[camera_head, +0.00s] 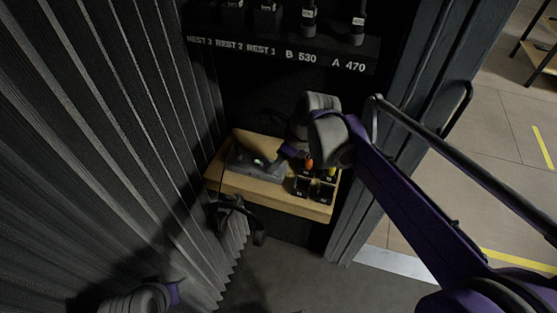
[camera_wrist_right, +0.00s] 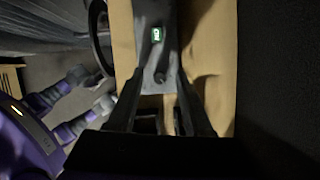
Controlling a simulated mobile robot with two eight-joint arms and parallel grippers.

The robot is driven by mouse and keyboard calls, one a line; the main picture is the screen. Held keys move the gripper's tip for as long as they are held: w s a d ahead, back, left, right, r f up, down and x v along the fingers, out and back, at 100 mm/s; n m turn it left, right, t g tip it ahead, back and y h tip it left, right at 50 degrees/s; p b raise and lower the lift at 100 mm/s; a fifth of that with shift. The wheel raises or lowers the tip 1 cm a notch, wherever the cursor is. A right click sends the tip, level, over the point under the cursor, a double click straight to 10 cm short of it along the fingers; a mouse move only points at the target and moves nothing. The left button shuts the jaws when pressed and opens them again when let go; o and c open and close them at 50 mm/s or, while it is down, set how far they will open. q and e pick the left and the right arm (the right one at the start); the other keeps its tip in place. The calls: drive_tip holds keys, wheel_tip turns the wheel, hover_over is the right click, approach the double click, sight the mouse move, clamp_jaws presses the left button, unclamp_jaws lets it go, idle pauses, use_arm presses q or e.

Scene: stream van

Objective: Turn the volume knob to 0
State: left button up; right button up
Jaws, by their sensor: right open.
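A dark grey device (camera_head: 262,171) with a small lit green display lies on a wooden shelf (camera_head: 273,196). In the right wrist view the device (camera_wrist_right: 151,56) shows its green display (camera_wrist_right: 157,34) and a small dark round knob (camera_wrist_right: 160,76) nearer to me. My right gripper (camera_wrist_right: 161,78) is open, with its fingers on either side of the knob and no clear contact. In the head view my right gripper (camera_head: 284,154) is dark and partly hidden beside the device. The knob's pointer and the display's digits are too small to read.
A black divided holder (camera_head: 314,188) with orange and yellow items stands right of the device. A hanging headset (camera_head: 238,212) is at the shelf's front left. Above is a labelled rack (camera_head: 285,52) with microphones. A pleated curtain (camera_head: 110,120) closes the left side.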

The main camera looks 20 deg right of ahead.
clamp_jaws()
idle(0.3)
